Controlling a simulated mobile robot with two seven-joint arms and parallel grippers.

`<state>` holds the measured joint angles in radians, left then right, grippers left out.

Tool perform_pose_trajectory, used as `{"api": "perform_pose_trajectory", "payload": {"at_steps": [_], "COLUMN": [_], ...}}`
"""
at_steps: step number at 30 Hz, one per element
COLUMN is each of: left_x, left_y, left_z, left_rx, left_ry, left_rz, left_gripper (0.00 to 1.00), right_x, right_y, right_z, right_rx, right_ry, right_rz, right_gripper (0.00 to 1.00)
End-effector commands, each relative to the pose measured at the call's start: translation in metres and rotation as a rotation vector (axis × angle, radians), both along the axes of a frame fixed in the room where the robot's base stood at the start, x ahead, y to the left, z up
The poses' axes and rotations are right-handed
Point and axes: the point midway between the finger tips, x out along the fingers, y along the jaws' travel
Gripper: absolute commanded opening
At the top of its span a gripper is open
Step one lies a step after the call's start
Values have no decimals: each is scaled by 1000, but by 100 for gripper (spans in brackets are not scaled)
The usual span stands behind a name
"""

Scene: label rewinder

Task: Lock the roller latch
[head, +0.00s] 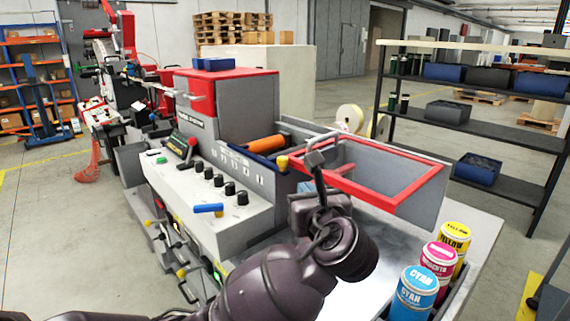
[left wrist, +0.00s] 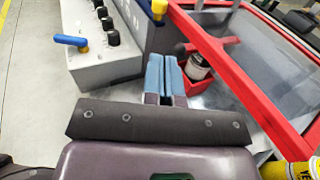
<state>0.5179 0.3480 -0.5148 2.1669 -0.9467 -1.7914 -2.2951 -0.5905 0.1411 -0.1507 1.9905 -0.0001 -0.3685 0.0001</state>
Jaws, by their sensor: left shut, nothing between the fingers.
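The label rewinder (head: 218,165) is a grey machine with red panels. No part is marked as the roller latch, and I cannot tell which one it is. A blue-handled lever (head: 208,208) lies sideways on the front panel; it also shows at upper left in the left wrist view (left wrist: 70,41). A yellow knob (head: 282,162) sits at the corner by the red-framed cover (head: 345,180); it also shows at the top of the left wrist view (left wrist: 158,7). My left gripper (head: 315,162) is shut and empty, right of the yellow knob. Its blue fingertips (left wrist: 163,62) touch each other.
Black knobs (head: 218,181) line the panel beside the blue lever. Cyan (head: 413,292), magenta (head: 437,262) and yellow (head: 454,242) ink cans stand at right. A shelf rack (head: 490,125) stands behind.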

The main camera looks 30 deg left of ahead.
Motion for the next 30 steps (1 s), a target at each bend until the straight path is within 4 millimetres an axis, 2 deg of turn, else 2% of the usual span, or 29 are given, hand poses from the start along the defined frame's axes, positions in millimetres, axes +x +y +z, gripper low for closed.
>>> {"api": "perform_pose_trajectory", "payload": {"at_steps": [11, 30], "left_x": [7, 83], "left_y": [7, 79], "left_z": [-1, -7], "left_rx": [0, 0], "left_ry": [-1, 0], "left_rz": [1, 2], "left_gripper": [0, 0], "right_x": [-12, -3], "right_y": [-4, 0], "right_z": [-7, -15], "right_rx": [-6, 1], "right_ry": [22, 12], "right_rz": [-5, -2], "right_gripper": [43, 43]}}
